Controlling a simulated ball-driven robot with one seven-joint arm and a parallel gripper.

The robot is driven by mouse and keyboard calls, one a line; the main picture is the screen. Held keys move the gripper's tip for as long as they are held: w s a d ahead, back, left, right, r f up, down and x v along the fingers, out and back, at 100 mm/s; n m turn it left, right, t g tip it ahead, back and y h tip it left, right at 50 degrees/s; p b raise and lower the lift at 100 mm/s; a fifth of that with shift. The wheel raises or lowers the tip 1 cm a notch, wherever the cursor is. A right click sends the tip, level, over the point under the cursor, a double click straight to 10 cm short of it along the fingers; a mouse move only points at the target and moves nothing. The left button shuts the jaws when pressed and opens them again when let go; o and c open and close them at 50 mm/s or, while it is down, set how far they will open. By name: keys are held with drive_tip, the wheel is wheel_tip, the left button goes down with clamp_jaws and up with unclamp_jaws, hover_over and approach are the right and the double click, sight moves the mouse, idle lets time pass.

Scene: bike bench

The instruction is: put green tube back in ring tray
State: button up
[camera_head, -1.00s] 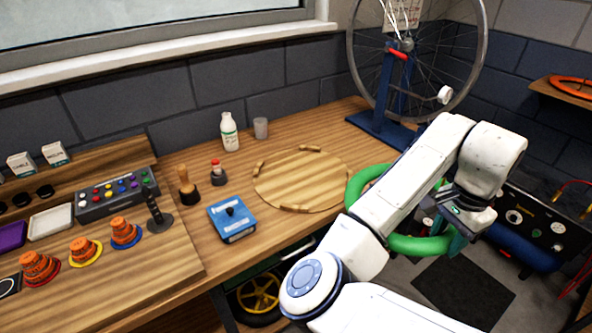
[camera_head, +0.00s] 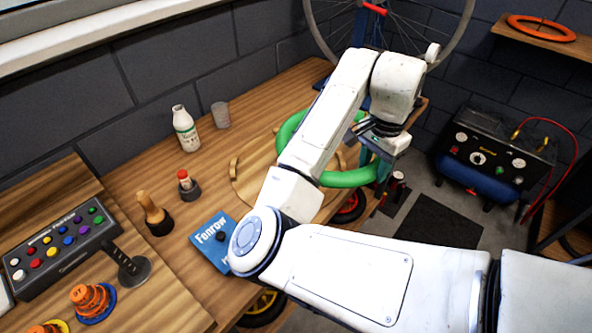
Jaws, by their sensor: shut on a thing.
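The green tube (camera_head: 346,180) is a thick ring, partly hidden behind my arm. My gripper (camera_head: 378,165) is shut on its right side and holds it over the right part of the bench. The ring tray (camera_head: 243,184) is a round wooden board with raised rim pieces. Its left side shows, and my arm and the green tube cover much of the rest. The tube overlaps the tray in the picture; I cannot tell how high it is above it.
A white bottle (camera_head: 185,129), a grey cup (camera_head: 220,115), a small red-capped bottle (camera_head: 188,185) and a wooden-handled tool (camera_head: 154,214) stand left of the tray. A wheel stands behind; a compressor (camera_head: 491,155) is at right.

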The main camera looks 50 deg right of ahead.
drive_tip(key=w+a+f+b, duration=0.1)
drive_tip(key=w+f, duration=0.1)
drive_tip(key=w, duration=0.1)
drive_tip(key=w+a+f, duration=0.1)
drive_tip(key=w+f, duration=0.2)
drive_tip(key=w+a+f+b, duration=0.1)
drive_tip(key=w+f, duration=0.1)
drive_tip(key=w, duration=0.2)
drive_tip(key=shift+w+a+f+b, duration=0.1)
drive_tip(key=shift+a+f+b, duration=0.2)
drive_tip(key=shift+a+f, duration=0.1)
drive_tip(key=shift+w+f, duration=0.1)
drive_tip(key=shift+w, duration=0.2)
drive_tip(key=shift+w+a+f, duration=0.2)
drive_tip(key=shift+w+f, duration=0.15)
drive_tip(key=shift+f, duration=0.2)
drive_tip(key=shift+w+f+p, duration=0.1)
drive_tip(key=shift+f+p, duration=0.45)
drive_tip(key=shift+f, duration=1.1)
drive_tip(key=o, duration=1.2)
drive_tip(key=shift+r, duration=0.1)
